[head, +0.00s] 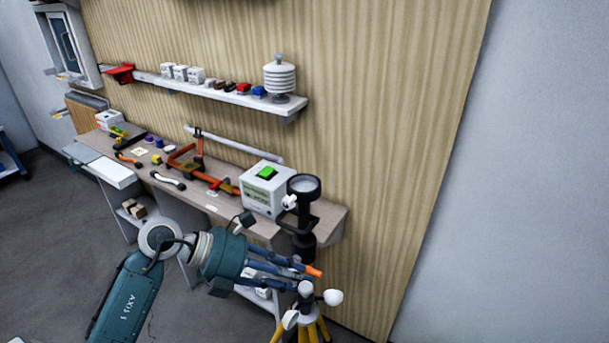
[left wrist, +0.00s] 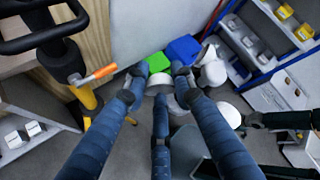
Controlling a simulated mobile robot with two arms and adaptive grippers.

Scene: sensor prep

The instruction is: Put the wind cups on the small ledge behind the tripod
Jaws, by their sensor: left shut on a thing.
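My left gripper (head: 297,272) comes in from the left in the head view, beside the yellow-legged tripod (head: 322,328). Its fingers are closed on the wind cups (head: 333,297), white rounded cups on a small hub. In the left wrist view the fingers (left wrist: 160,78) close around a white part of the wind cups (left wrist: 214,72), with other cups sticking out to the right. A black post with a ring top (head: 303,240) rises above the tripod. The bench end behind it (head: 332,215) shows a small bare strip; I cannot tell whether this is the ledge.
A white box with a green top (head: 262,190) stands on the bench left of the post. A wall shelf (head: 220,95) holds small boxes and a white ribbed shield (head: 280,76). Floor at left is open.

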